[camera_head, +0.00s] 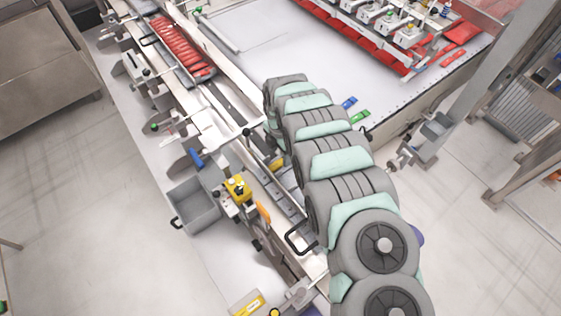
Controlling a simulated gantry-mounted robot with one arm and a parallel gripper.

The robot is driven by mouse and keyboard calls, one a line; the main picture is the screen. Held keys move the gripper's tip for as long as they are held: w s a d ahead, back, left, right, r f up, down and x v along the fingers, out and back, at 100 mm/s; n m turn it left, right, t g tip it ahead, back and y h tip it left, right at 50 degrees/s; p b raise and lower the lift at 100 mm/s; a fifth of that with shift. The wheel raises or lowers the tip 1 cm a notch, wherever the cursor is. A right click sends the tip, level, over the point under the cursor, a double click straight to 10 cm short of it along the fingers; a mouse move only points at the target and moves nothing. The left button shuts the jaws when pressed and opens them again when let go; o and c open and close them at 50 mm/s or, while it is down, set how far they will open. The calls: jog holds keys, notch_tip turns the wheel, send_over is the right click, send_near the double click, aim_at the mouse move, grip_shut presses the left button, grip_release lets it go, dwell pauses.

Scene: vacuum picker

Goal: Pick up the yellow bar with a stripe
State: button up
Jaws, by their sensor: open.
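A yellow piece with a pale band (248,303) shows at the bottom edge, partly cut off; I cannot tell if it is the striped bar. Another small yellow piece (276,165) lies on the machine's rail just left of my arm, partly hidden; no stripe can be made out on it. An orange-yellow piece (263,212) sits beside the yellow control box. My grey and mint arm reaches from the lower right to the upper middle. Its gripper is hidden from this view, so its place relative to these pieces cannot be told.
A blue piece (349,102) and a green piece (360,117) lie on the white machine bed (262,38), right of my arm. A grey bin (194,207) and yellow control box (238,187) stand left. Red packs (180,45) fill a tray. The upper middle bed is clear.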

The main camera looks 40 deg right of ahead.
aim_at(281, 161)
jog(key=shift+f, duration=1.85)
jog(key=shift+c, duration=0.3)
grip_shut()
